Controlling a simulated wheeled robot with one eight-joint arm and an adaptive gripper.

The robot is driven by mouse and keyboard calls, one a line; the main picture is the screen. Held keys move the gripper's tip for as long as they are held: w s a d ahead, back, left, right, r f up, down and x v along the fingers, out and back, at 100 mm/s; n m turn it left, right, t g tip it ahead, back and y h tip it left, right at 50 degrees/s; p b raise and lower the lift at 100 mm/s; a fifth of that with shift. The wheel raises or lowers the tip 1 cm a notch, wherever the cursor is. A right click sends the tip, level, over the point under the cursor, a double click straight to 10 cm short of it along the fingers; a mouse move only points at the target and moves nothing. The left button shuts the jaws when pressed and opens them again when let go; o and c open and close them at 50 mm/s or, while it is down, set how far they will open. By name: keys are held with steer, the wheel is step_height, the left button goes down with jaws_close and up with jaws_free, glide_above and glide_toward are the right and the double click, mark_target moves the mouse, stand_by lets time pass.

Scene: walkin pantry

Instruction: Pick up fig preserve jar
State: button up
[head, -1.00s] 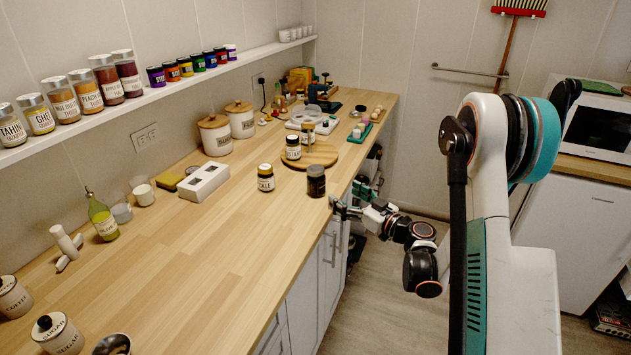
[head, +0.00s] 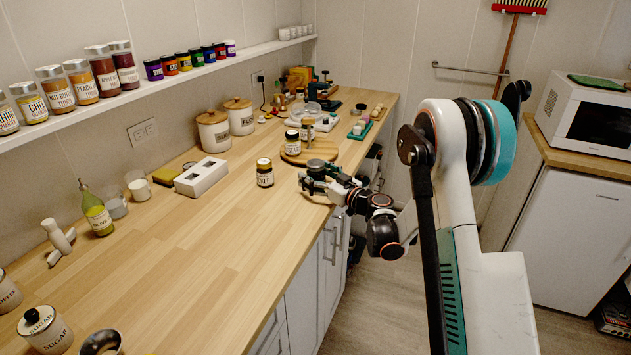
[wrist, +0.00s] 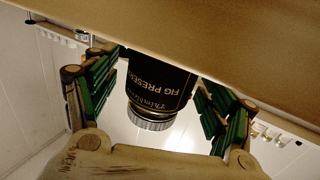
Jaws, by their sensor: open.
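The fig preserve jar (wrist: 160,82) is dark, with a black label reading "FIG PRESERVE" and a silvery lid. It appears upside down in the wrist view, between the two green-padded fingers of my gripper (wrist: 158,95). The fingers are open, with a gap showing on each side of the jar. In the head view the jar (head: 316,166) stands near the counter's front edge, partly hidden by my gripper (head: 315,182), which is low beside it.
A pickle jar (head: 265,173) stands on the wooden counter (head: 205,250), left of my gripper. Behind is a round board (head: 325,151) bearing a mustard jar (head: 292,143). A white box (head: 201,177) and canisters stand farther back. The counter's near-left middle is clear.

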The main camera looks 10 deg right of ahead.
steer(key=shift+w+a, duration=0.15)
steer(key=shift+w, duration=0.1)
steer(key=shift+c, duration=0.6)
steer(key=shift+r, duration=0.1)
steer(key=c, duration=1.4)
